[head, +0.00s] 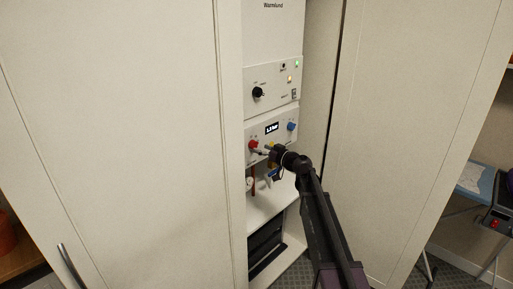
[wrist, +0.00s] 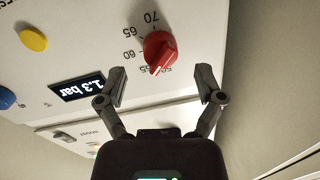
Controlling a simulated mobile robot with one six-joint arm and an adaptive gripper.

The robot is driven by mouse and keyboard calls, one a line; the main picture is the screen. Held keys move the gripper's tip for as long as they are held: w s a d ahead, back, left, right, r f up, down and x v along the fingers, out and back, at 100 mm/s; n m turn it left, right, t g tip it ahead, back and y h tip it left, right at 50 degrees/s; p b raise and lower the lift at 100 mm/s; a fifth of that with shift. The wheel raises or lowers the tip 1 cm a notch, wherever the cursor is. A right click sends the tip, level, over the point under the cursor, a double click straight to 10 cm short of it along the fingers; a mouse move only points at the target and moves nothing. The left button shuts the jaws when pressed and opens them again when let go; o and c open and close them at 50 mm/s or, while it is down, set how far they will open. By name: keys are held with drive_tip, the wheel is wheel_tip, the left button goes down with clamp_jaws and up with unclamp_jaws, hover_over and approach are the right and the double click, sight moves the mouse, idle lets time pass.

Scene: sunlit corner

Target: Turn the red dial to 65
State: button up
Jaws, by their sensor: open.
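The red dial (head: 253,144) sits on the lower white panel of the boiler unit. In the wrist view the red dial (wrist: 160,50) is large, with printed numbers from 50 to 70 around it, upside down. Its narrow end points toward the 50 and 55 marks; the exact reading is hard to tell. My gripper (wrist: 161,84) is open and empty, its fingertips spread on either side just short of the dial, with no contact visible. In the head view my gripper (head: 269,152) is at the panel, just right of the dial.
A display (wrist: 82,87) reads 1.3 bar. A yellow button (wrist: 33,39) and a blue knob (head: 291,126) share the panel. A black knob (head: 258,92) is above. Cabinet doors (head: 130,150) flank the unit. Pipes and a gauge (head: 249,184) hang below.

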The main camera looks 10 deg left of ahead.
sight(254, 145)
drive_tip(key=shift+x, duration=1.45)
drive_tip(key=c, duration=1.1)
